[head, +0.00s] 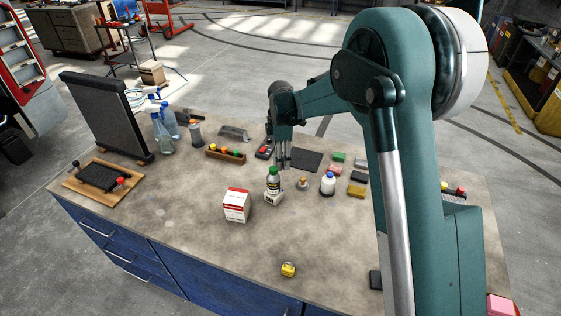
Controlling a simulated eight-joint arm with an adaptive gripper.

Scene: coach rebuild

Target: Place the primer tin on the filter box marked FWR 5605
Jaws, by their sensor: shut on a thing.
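A small container with a green cap and a dark-and-white label (273,182), which looks like the primer tin, is upright at the middle of the bench. A low white box with dark print (274,199) shows directly below it; the print is too small to read, and I cannot tell whether the two touch. My gripper (284,163) reaches down right behind the container and appears shut on it; the grip itself is partly hidden. A larger white box with red bands (237,205) stands to the left, its marking unreadable.
A white bottle with a blue cap (328,183) and a small brown-topped item (302,184) stand close on the right. A yellow item (288,270) sits near the front edge. The front left bench (190,232) is clear.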

